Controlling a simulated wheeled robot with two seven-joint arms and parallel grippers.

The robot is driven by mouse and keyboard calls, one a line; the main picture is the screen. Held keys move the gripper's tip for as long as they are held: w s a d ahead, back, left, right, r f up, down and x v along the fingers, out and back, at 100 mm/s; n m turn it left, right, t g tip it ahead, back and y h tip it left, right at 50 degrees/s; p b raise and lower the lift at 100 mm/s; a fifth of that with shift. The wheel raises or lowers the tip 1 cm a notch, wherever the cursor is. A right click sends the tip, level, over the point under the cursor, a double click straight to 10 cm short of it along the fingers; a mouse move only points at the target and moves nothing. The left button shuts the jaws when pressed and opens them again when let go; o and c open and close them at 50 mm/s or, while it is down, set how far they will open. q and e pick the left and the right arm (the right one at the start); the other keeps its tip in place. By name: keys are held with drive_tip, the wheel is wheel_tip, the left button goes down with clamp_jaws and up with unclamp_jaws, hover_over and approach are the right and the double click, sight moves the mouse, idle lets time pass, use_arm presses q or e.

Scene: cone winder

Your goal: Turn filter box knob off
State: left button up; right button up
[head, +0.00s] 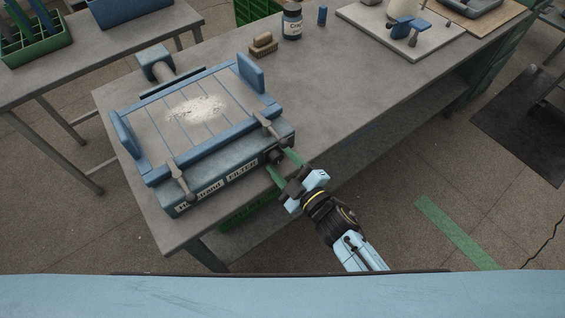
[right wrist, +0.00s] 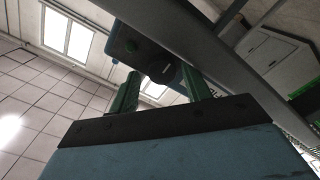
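The filter box (head: 225,180) is a blue-grey unit with a "FILTER" label, on the near end of the grey workbench. Its dark round knob (head: 274,157) is on the front face, right of the label; it also shows in the right wrist view (right wrist: 165,72). My right gripper (head: 281,160) reaches up to the knob with its green fingers apart, one on each side of it. In the right wrist view a gap shows between the left finger and the knob; the right finger looks close to it, contact unclear. My left gripper is not in view.
Two clamp handles (head: 178,182) (head: 268,125) stick out over the box's front edge. Pale powder (head: 197,108) lies on the slatted top. A brush (head: 263,44) and a dark jar (head: 291,22) stand farther back. A green crate (head: 250,213) is under the bench.

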drive_tip(key=shift+s+a+f, duration=0.1)
drive_tip(key=shift+s+f, duration=0.05)
drive_tip(key=shift+f, duration=0.15)
drive_tip(key=shift+m, duration=0.4)
drive_tip(key=m, duration=0.4)
drive_tip(key=shift+r+m, duration=0.1)
drive_tip(key=shift+m, duration=0.2)
drive_tip(key=m, duration=0.5)
drive_tip(key=shift+m, duration=0.3)
drive_tip(key=p+v, duration=0.1)
drive_tip(key=v, duration=1.3)
drive_tip(key=s+d+f+g+h, duration=0.1)
drive_tip(key=d+f+h, duration=0.1)
drive_tip(key=f, duration=0.5)
drive_tip(key=s+d+f+m+g+h, duration=0.1)
drive_tip(key=d+f, duration=0.3)
drive_tip(key=f, duration=0.4)
drive_tip(key=s+d+f+m+g+h, duration=0.1)
drive_tip(key=s+d+f+g+h, duration=0.1)
drive_tip(key=f, duration=0.6)
drive_tip(key=shift+s+d+g+h+b, duration=0.3)
drive_tip(key=shift+s+d+g+h, duration=0.15)
drive_tip(key=shift+d+h, duration=0.65)
